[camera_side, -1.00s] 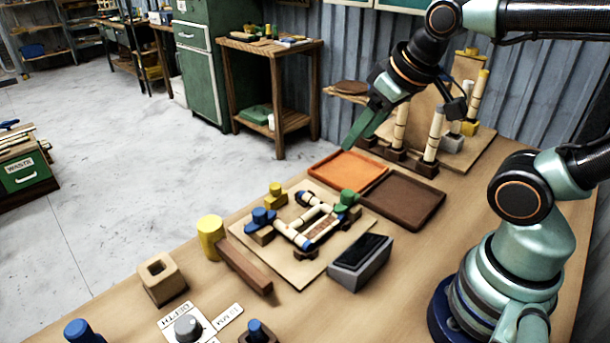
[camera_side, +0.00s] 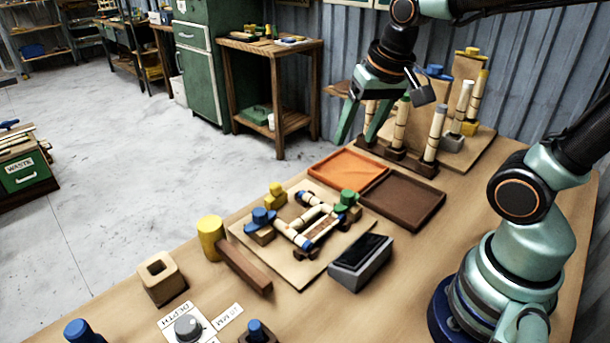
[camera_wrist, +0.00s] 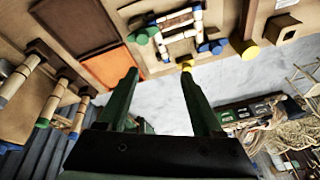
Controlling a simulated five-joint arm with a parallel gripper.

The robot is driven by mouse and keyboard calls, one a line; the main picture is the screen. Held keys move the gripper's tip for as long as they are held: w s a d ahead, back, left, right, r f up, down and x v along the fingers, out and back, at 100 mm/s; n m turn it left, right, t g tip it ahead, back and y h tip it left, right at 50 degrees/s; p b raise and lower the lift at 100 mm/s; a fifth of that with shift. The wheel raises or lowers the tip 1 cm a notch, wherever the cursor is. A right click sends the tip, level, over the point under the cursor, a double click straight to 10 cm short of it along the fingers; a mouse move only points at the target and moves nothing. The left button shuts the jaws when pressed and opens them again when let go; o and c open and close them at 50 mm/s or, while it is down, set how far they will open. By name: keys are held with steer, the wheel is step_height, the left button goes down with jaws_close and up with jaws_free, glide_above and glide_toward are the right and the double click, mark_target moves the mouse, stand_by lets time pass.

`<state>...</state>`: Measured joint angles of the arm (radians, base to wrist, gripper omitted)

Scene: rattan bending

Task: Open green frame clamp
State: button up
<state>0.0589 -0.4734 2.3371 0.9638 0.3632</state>
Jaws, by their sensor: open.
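The green frame clamp (camera_side: 348,199) is a green knob on a small wooden block at the right corner of the rattan frame (camera_side: 318,222), on a light board. It also shows in the wrist view (camera_wrist: 140,37), above and left of my fingers. I cannot tell from the frames whether it is clamped tight. My gripper (camera_side: 356,142) is open and empty, raised behind the orange tray and well apart from the clamp. In the wrist view its two green fingers (camera_wrist: 160,82) stand wide apart with nothing between them.
An orange tray (camera_side: 347,170) and a brown tray (camera_side: 402,200) lie between my gripper and the board. Upright rattan posts (camera_side: 401,125) stand close to the gripper's right. Blue clamps (camera_side: 260,216), a yellow knob (camera_side: 276,189) and a grey box (camera_side: 361,262) surround the frame.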

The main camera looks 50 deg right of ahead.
mark_target(348, 193)
steer(key=w+d+f+m+g, duration=0.1)
steer(key=f+m, duration=0.2)
steer(key=f, duration=0.2)
steer(key=w+d+f+m+g, duration=0.1)
steer(key=f+m, duration=0.2)
steer(key=f, duration=0.3)
steer(key=w+d+f+m+g, duration=0.1)
steer(key=f+m, duration=0.1)
steer(key=f, duration=0.4)
steer(key=shift+w+d+f+m+g, duration=0.1)
steer(key=shift+w+d+m+g, duration=0.2)
steer(key=shift+d+m, duration=0.1)
steer(key=shift+c, duration=0.4)
jaws_close()
